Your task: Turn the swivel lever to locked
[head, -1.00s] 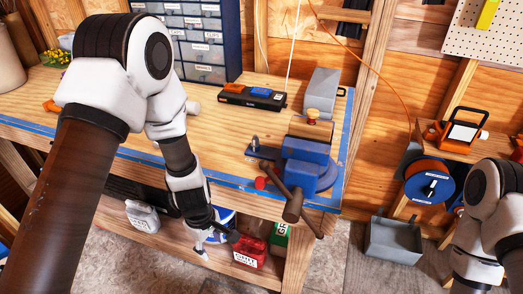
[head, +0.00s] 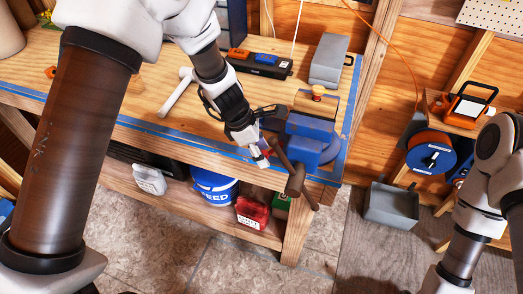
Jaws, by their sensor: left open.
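The blue bench vise (head: 312,148) stands at the front right corner of the workbench, with a brown handle (head: 294,180) on its front. A dark flat piece with a bolt (head: 268,109) sticks out from the vise's left side; I cannot tell if it is the swivel lever. A small red knob, perhaps the lever's end, is mostly hidden behind my left gripper. My left gripper (head: 262,160) is open, pointing down beside the vise's left front, close to the handle. I cannot tell whether it touches anything. My right arm shows at the right, its gripper out of view.
A grey bin (head: 392,205) stands on the floor.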

